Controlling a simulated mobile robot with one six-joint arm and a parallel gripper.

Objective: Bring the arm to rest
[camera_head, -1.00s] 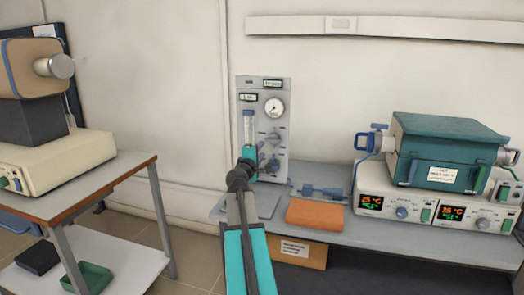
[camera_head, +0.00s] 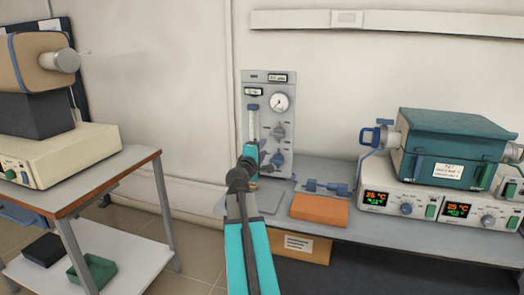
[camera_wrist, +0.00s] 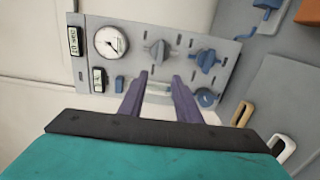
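My arm (camera_head: 246,235) reaches forward from the bottom of the head view toward a grey gas panel (camera_head: 282,92) with a round gauge, knobs and a flow tube. In that view the arm's dark wrist hides much of my gripper. In the wrist view my gripper (camera_wrist: 160,78) has two purple fingers standing apart in front of the panel (camera_wrist: 143,75). The fingers are open, with a pale strip of the panel showing between them and nothing held. The gauge (camera_wrist: 110,42) and several blue and grey knobs lie beyond the fingertips. I cannot tell whether they touch the panel.
An orange block (camera_head: 320,210) and a blue fitting (camera_head: 326,187) lie on the grey bench (camera_head: 350,221). A green tube furnace (camera_head: 450,130) on lit controllers stands at the right. A cart (camera_head: 110,182) with another furnace (camera_head: 38,60) stands at the left. Floor shows between cart and bench.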

